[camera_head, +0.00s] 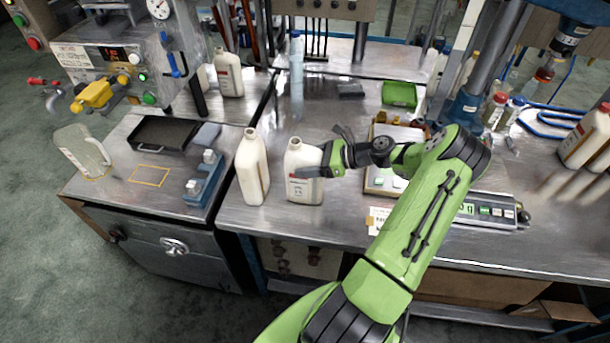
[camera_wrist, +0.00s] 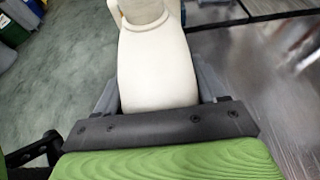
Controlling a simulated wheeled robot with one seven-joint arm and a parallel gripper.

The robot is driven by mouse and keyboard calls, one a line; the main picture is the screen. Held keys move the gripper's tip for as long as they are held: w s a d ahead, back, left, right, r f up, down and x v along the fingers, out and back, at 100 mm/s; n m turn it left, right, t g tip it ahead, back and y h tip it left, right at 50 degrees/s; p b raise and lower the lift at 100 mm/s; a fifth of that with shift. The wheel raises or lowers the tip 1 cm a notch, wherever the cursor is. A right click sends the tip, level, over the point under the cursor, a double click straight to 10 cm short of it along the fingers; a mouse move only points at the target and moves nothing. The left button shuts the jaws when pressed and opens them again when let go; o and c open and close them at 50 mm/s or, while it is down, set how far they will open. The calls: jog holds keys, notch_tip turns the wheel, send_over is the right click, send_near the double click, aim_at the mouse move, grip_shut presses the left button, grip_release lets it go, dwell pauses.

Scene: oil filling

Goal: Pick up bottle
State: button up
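A white bottle (camera_head: 303,191) with a label stands upright near the front edge of the steel worktable (camera_head: 245,218). My gripper (camera_head: 306,172) reaches it from the right, with one finger lying across its front. In the wrist view the bottle (camera_wrist: 158,70) fills the space between my gripper's fingers (camera_wrist: 158,95), which sit against both its sides with no gap showing. My gripper looks shut on this bottle. Whether its base touches the table is hard to tell. A second white bottle (camera_head: 252,170) stands close on the left, apart from it.
A clear bottle (camera_head: 296,65) and another white bottle (camera_head: 229,75) stand farther back. A scale (camera_head: 490,210) is on the right. A lower bench with a black tray (camera_head: 160,133) and a jug (camera_head: 82,150) is at the left.

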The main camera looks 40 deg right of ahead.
jog(key=c, duration=0.6)
notch_tip(320, 180, up, 10)
jog(key=shift+r+p, duration=0.1)
jog(key=shift+p, duration=0.95)
